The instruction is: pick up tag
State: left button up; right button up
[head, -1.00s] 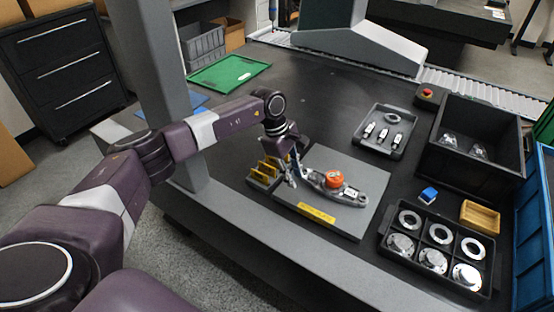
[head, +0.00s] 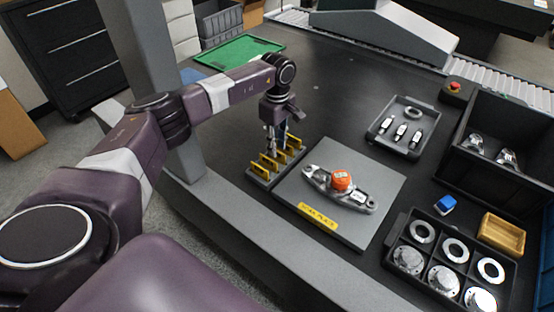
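Several yellow tags (head: 268,163) stand upright in a dark rack (head: 257,174) at the left edge of the grey work plate. My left gripper (head: 277,150) points down right over this rack, its two fingers apart with the tips close to the tags. It appears open, with no tag clearly between the fingers; whether a fingertip touches a tag I cannot tell. A silver metal arm part (head: 318,176) lies on the plate, with an orange round piece (head: 341,180) on it and a small white label (head: 358,196) near its right end. My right gripper is out of view.
The plate (head: 380,180) has a yellow label on its front edge. To the right are a tray of small parts (head: 427,149), a blue block (head: 445,204), a wooden box (head: 502,234), a ring tray (head: 391,240) and a black bin (head: 470,178). A grey column (head: 150,60) stands left.

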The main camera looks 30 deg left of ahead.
aim_at(277, 157)
pick_arm(q)
notch_tip(277, 157, down, 4)
jog(key=shift+r+b, duration=0.2)
jog(key=shift+b, duration=0.6)
jog(key=shift+r, duration=0.1)
grip_shut()
jog(key=shift+a, duration=0.1)
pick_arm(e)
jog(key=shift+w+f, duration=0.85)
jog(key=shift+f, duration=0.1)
pick_arm(q)
jog(key=shift+r, duration=0.15)
